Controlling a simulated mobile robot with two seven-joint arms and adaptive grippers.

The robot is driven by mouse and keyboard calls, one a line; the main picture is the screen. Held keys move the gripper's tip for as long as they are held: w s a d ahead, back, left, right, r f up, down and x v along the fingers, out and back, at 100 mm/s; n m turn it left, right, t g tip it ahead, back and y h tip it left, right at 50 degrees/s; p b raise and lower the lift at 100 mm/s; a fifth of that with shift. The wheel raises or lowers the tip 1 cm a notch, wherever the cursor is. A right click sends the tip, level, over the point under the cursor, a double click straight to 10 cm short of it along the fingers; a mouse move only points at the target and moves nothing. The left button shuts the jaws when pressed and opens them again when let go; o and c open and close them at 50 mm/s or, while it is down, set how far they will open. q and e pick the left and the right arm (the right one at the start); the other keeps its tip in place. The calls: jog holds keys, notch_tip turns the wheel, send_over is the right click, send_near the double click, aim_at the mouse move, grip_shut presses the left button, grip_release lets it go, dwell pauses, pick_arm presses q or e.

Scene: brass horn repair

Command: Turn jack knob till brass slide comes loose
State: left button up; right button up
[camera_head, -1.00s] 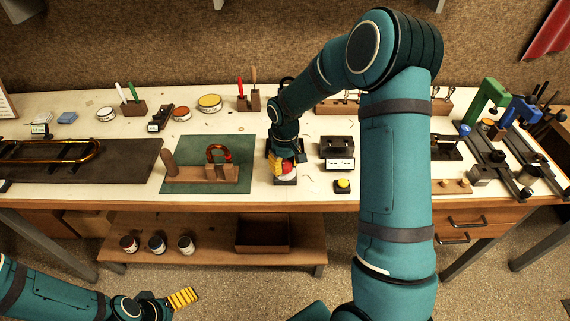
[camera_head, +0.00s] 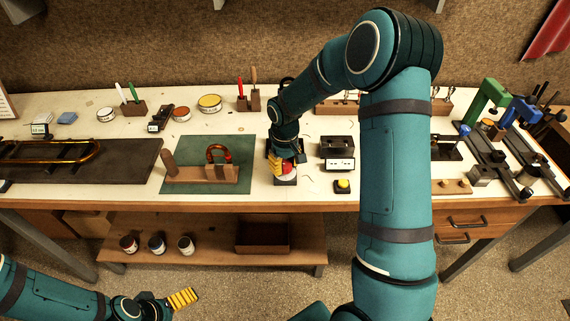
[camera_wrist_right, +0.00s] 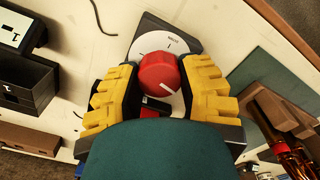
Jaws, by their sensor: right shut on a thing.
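The red round knob (camera_wrist_right: 159,75), with a white pointer line, sits on a white dial plate (camera_wrist_right: 150,43) on a dark base. My right gripper (camera_wrist_right: 162,70) is shut on the knob, with ribbed yellow fingers on either side of it. In the head view my right gripper (camera_head: 281,162) is over the same knob (camera_head: 287,168), which it partly hides. A curved brass slide (camera_head: 218,150) with reddish parts stands in a wooden block (camera_head: 205,174) left of the knob. Whether it is loose cannot be told. My left gripper (camera_head: 182,299) is low at the left, away from the bench.
The block is on a green mat (camera_head: 245,148). A dark box (camera_head: 337,146) and a yellow button (camera_head: 343,184) are close to the right of the knob. A long brass part on a dark board (camera_head: 130,170) lies at the left. Clamps and rails (camera_head: 490,150) crowd the far right.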

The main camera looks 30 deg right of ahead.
aim_at(285, 164)
jog(key=shift+w, duration=0.1)
dwell(0.8)
jog(key=o, duration=1.2)
notch_tip(285, 164, up, 12)
jog(key=shift+r, duration=0.1)
